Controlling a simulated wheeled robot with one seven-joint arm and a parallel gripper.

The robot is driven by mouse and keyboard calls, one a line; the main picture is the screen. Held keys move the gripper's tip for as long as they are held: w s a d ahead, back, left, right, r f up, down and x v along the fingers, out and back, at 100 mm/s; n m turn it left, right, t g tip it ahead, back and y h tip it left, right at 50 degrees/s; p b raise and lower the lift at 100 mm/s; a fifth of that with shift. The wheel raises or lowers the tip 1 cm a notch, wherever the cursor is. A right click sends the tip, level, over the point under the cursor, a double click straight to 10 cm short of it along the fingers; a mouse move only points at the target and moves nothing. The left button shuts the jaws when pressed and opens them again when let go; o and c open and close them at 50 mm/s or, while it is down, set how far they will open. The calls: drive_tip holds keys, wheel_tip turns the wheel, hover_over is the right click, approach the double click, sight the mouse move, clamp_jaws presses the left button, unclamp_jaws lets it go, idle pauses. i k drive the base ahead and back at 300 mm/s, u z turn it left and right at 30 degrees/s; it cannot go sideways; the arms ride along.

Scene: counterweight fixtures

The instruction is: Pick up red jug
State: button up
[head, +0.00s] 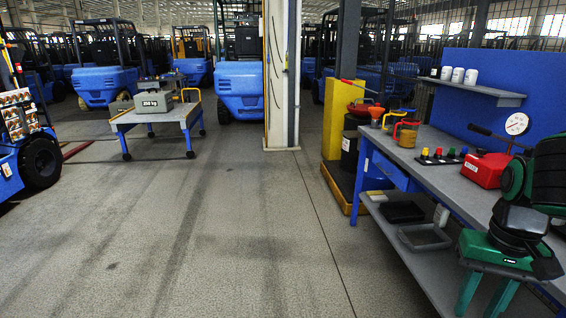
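A red-and-yellow jug (406,132) with a red handle on its side stands upright at the far end of the workbench; it is the closest match to a red jug. Behind it stand an orange-yellow vessel (394,120) and a vessel with an orange-red top (376,113). My gripper (484,304) is at the lower right, in front of the workbench and well apart from the jug. Its two green fingers point down with a gap between them and nothing visible in it. The fingertips run to the bottom edge of the picture.
The grey workbench (440,178) holds colored knobs (442,156) and a red gauge pump (485,168). Its lower shelf holds trays (424,237). A dark drum (350,150) and yellow post stand beyond. A blue cart (160,122) stands left; the middle floor is clear.

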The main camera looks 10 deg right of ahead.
sight(409, 127)
drive_tip(key=z, duration=0.15)
drive_tip(key=i, duration=1.15)
drive_tip(key=z, duration=0.45)
drive_tip(key=i, duration=2.05)
drive_tip(key=z, duration=0.2)
